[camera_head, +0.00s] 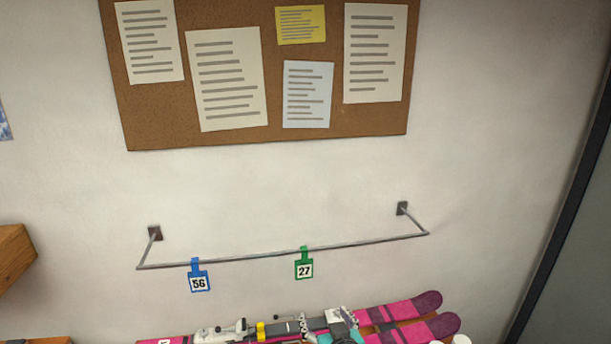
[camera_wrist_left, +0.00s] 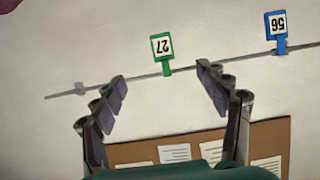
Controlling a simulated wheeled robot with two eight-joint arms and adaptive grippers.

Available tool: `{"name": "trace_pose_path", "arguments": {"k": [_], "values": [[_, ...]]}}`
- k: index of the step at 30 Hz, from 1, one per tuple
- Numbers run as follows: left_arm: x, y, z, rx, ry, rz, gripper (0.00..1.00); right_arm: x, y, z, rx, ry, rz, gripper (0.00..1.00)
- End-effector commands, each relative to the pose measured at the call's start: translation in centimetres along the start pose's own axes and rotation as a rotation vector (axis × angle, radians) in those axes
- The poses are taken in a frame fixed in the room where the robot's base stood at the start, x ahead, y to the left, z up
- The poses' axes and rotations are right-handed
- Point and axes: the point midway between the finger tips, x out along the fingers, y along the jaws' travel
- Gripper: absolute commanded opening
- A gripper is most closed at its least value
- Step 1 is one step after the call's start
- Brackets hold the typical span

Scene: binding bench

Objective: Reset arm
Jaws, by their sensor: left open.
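In the left wrist view my left gripper (camera_wrist_left: 162,85) is open, with its two dark-padded fingers spread wide and nothing between them. The wrist view is upside down. Beyond the fingertips, a green tag numbered 27 (camera_wrist_left: 162,46) hangs on a thin metal rail (camera_wrist_left: 218,59). A blue tag numbered 56 (camera_wrist_left: 276,24) hangs farther right. In the head view the rail (camera_head: 230,259) carries the blue tag (camera_head: 199,281) and the green tag (camera_head: 304,268), apart from each other. My right gripper is not in view.
Pink skis (camera_head: 419,306) with bindings lie below the rail at the bottom of the head view. A cork board (camera_head: 275,105) with several papers is on the wall above. A wooden edge (camera_head: 14,257) juts in at the left. A dark upright frame (camera_head: 562,245) stands right.

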Motion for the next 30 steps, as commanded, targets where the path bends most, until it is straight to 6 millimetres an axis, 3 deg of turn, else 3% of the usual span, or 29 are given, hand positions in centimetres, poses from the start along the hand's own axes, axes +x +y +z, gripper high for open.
{"name": "trace_pose_path", "arguments": {"k": [11, 17, 23, 27, 30], "values": [[1.2, -5.7, 2.8, 0.048, -0.114, -0.045, 0.74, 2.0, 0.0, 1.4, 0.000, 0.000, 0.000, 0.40], [1.6, -10.6, 5.8, 0.083, -0.221, -0.064, 0.74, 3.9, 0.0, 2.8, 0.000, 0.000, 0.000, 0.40], [0.9, -16.9, 11.0, 0.115, -0.366, -0.056, 0.74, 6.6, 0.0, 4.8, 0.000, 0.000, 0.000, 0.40], [-0.8, -21.9, 17.0, 0.125, -0.483, -0.006, 0.74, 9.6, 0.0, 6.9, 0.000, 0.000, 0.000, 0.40], [-2.2, -24.1, 20.9, 0.124, -0.536, 0.051, 0.74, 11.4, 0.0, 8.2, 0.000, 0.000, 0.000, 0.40]]}}
